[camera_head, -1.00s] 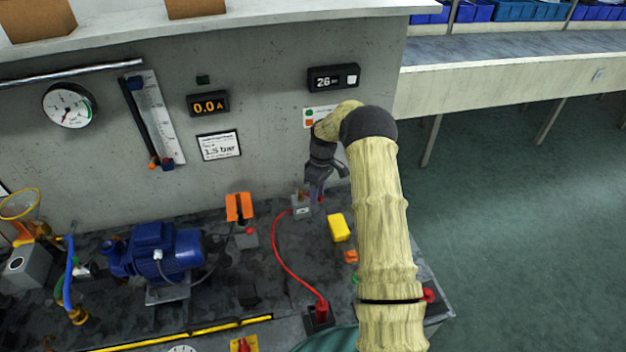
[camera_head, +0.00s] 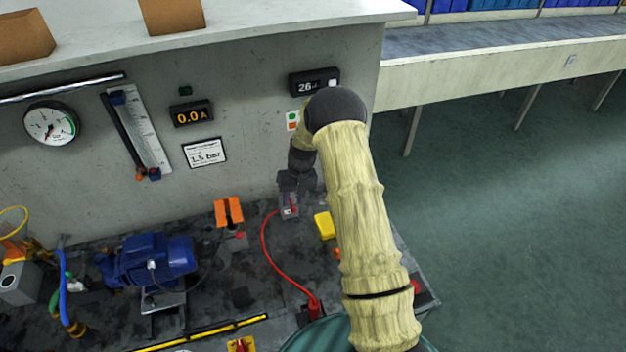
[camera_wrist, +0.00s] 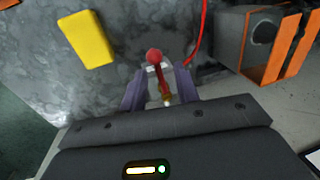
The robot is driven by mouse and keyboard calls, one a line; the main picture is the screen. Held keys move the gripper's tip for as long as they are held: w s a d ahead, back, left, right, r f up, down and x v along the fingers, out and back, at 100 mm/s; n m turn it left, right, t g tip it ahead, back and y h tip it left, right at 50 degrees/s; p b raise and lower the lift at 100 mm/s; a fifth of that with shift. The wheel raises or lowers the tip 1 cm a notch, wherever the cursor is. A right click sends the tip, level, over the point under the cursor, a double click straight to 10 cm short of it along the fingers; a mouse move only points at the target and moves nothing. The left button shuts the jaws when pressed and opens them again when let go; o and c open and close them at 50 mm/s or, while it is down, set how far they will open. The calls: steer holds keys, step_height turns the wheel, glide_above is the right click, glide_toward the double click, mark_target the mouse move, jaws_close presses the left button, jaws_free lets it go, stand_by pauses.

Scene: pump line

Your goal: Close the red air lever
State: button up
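The red air lever (camera_wrist: 156,62), with a red ball end, shows in the wrist view between the two fingers of my gripper (camera_wrist: 161,88). The fingers stand apart, one on each side of it, with gaps visible; contact is not clear. In the head view my gripper (camera_head: 297,186) points down just above the small grey block (camera_head: 289,209) at the back of the bench, where the red hose (camera_head: 269,252) ends. The lever is hard to make out there, partly hidden by my gripper.
A yellow block (camera_head: 325,225) lies right of the grey block; it also shows in the wrist view (camera_wrist: 87,38). An orange-sided box (camera_head: 229,212) stands to the left. The blue pump (camera_head: 150,258) is farther left. The wall rises close behind my gripper.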

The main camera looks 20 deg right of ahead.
steer(key=d+r+b, duration=0.3)
steer(key=r, duration=1.3)
steer(key=s+a+r+h+p, duration=0.1)
steer(key=s+r, duration=0.2)
steer(key=s, duration=0.5)
steer(key=s+a+r+t+p, duration=0.1)
steer(key=s+r+p, duration=0.1)
steer(key=s, duration=0.5)
steer(key=shift+s+a+r+t+h+p, duration=0.3)
steer(key=shift+s+a+r+h, duration=0.1)
steer(key=c, duration=0.4)
steer(key=shift+s, duration=0.4)
jaws_close()
steer(key=s+a+t, duration=0.1)
steer(key=s, duration=0.9)
steer(key=shift+s+f, duration=0.2)
steer(key=shift+f, duration=0.25)
steer(key=shift+a, duration=0.1)
